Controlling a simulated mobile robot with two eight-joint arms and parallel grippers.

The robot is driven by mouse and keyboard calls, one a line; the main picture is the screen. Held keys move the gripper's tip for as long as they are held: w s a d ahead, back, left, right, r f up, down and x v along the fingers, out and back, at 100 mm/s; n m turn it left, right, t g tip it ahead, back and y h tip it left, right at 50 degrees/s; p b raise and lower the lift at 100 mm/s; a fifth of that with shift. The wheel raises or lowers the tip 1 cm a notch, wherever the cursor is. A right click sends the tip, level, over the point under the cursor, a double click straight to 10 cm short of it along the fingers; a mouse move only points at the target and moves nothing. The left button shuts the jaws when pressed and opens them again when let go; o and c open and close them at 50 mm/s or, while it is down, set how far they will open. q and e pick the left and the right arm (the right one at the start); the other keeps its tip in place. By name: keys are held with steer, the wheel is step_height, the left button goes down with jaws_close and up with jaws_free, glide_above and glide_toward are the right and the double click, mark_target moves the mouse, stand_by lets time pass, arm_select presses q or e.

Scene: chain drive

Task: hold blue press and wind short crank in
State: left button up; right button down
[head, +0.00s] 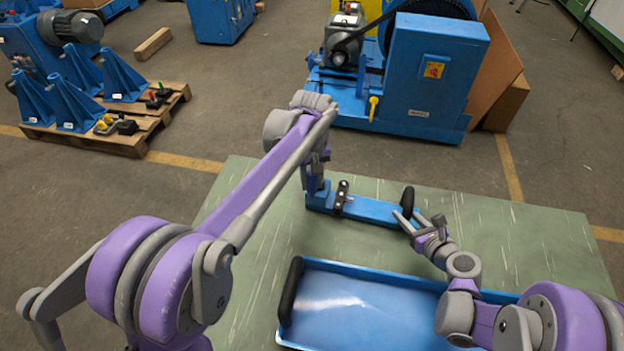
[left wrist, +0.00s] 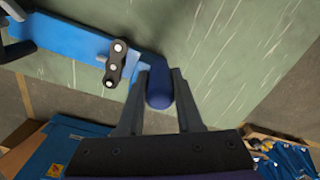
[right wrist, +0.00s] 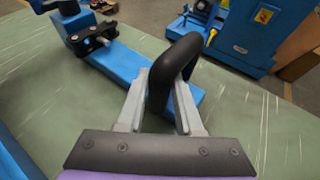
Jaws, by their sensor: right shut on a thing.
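The blue press (head: 372,211) lies on the green mat as a long blue bar with a black chain piece (head: 342,197) across it. Its black handle (head: 407,199) stands at the right end. My right gripper (head: 421,222) is shut on this handle, which shows between the fingers in the right wrist view (right wrist: 180,55). My left gripper (head: 318,180) is at the bar's left end. In the left wrist view its open fingers stand either side of a dark blue rounded grip (left wrist: 159,92), apparently the short crank's. How the crank joins the press is hidden.
A blue tray (head: 365,302) with a black handle (head: 290,292) lies in front of the press. Green mat (head: 500,235) is clear to the right. A blue machine (head: 430,75) and a pallet (head: 140,143) with blue stands are farther back.

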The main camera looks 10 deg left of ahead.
arm_select(q)
jaws_close()
steer(key=m, duration=0.1)
steer(key=a+m, duration=0.1)
steer(key=m, duration=0.1)
steer(key=a+m, duration=0.1)
steer(key=shift+w+m, duration=0.3)
steer(key=shift+w, duration=0.1)
steer(key=o, duration=0.7)
jaws_free()
step_height(320, 180, up, 12)
steer(key=shift+r, duration=0.1)
